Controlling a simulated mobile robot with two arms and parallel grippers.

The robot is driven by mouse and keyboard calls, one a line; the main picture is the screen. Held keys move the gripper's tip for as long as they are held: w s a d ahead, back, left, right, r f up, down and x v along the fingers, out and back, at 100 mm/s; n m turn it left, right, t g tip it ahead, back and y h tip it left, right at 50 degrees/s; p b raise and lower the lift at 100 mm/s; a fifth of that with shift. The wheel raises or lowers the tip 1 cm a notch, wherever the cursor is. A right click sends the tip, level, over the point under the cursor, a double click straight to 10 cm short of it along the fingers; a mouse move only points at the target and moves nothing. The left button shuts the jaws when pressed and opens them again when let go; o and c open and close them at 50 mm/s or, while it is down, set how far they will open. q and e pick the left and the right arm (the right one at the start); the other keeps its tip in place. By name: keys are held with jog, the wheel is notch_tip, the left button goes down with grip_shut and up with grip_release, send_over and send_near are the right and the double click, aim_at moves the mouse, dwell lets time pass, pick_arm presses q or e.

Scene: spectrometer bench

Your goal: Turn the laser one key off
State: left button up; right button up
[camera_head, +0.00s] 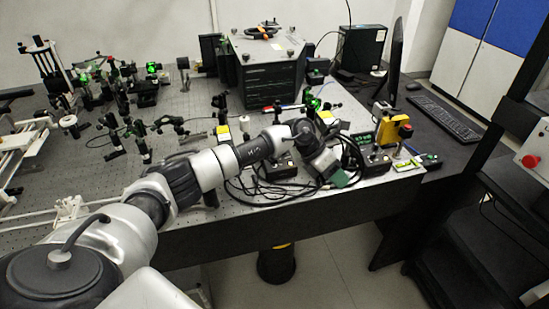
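My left arm reaches in from the left across the front of the optical bench. Its gripper (338,172) is at the bench's front right, over a bundle of black cables. The fingers are small and dark against the cables, so I cannot tell whether they are open or shut. A small control box (376,160) with a yellow part stands just right of the gripper. Another dark box (276,167) sits left of it, partly behind my wrist. The laser one key is too small or hidden to make out. My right gripper is not in view.
The perforated bench (190,104) holds several optical mounts, some lit green. A large black instrument (268,72) stands behind the arm. A monitor (396,56) and keyboard (445,117) are on the right. A red button (530,161) is at the far right. Open floor lies before the bench.

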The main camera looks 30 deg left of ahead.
pick_arm(q)
jog(key=a+r+m+g+y, duration=0.1)
jog(key=a+r+y, duration=0.15)
jog(key=a, duration=0.35)
jog(key=a+r+y, duration=0.2)
jog(key=a+y, duration=0.1)
jog(key=a, duration=0.3)
notch_tip(320, 180, up, 3)
jog(key=g+y, duration=0.1)
jog(key=y, duration=0.2)
send_over(274, 162)
notch_tip(274, 162, down, 8)
jog(key=shift+w+a+f+p, duration=0.1)
jog(key=shift+w+f+p, duration=0.1)
jog(key=shift+p, duration=1)
jog(key=shift+f, duration=0.75)
grip_shut()
